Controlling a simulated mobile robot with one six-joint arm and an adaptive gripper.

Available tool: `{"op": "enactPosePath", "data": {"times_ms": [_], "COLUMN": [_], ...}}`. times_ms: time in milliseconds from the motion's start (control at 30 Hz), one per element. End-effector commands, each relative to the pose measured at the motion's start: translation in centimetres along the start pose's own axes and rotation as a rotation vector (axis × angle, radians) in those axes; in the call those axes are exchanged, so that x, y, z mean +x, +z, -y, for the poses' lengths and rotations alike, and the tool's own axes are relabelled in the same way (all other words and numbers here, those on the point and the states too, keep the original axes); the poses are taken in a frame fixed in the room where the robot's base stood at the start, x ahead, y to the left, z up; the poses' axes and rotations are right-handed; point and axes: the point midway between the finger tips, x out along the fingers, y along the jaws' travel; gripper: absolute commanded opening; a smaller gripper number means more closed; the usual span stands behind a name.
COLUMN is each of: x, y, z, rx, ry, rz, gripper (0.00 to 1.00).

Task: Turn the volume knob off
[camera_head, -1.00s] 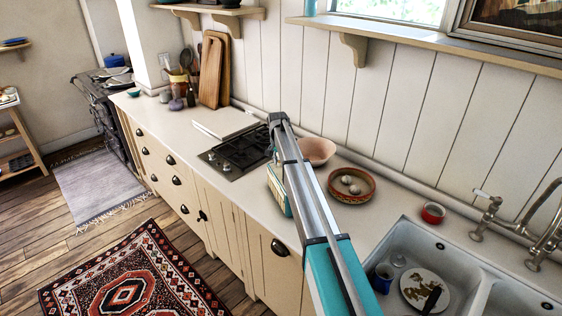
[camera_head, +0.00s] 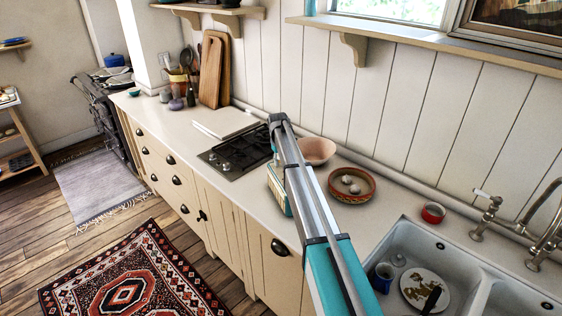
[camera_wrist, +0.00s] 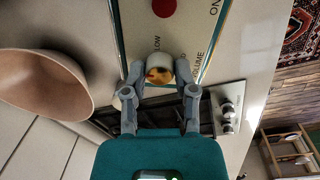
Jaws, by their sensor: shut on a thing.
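The volume knob (camera_wrist: 159,68) is a short round knob with a pale rim and a brownish-gold face, in the upper middle of the wrist view. It sits on the cream front panel (camera_wrist: 203,20) of a radio, with "LOW", "VOLUME" and "ON" printed on it. My gripper (camera_wrist: 159,80) has its two grey fingers on either side of the knob and is shut on it. In the head view the teal-edged radio (camera_head: 275,190) stands on the counter, mostly hidden behind my arm. The knob and gripper are hidden there.
A pink bowl (camera_head: 318,150) stands close to the radio and shows large in the wrist view (camera_wrist: 45,82). A red-rimmed dish (camera_head: 352,197) holds small round things. A black hob (camera_head: 238,154) lies behind the radio. The sink (camera_head: 455,262) is at the right.

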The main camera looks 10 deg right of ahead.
Motion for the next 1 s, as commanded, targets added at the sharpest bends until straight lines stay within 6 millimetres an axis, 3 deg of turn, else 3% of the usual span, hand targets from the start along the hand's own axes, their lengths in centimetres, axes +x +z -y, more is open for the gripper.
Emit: {"op": "enactPosePath", "data": {"times_ms": [667, 700, 867, 1000], "x": [0.03, 0.02, 0.02, 0.01], "y": [0.09, 0.09, 0.06, 0.04], "z": [0.17, 0.17, 0.14, 0.09], "rx": [-0.099, -0.099, -0.098, -0.097], "ry": [-0.003, -0.003, -0.002, -0.002], "rz": [-0.004, -0.004, -0.004, -0.004], "gripper": [0.0, 0.38, 0.68, 0.72]}}
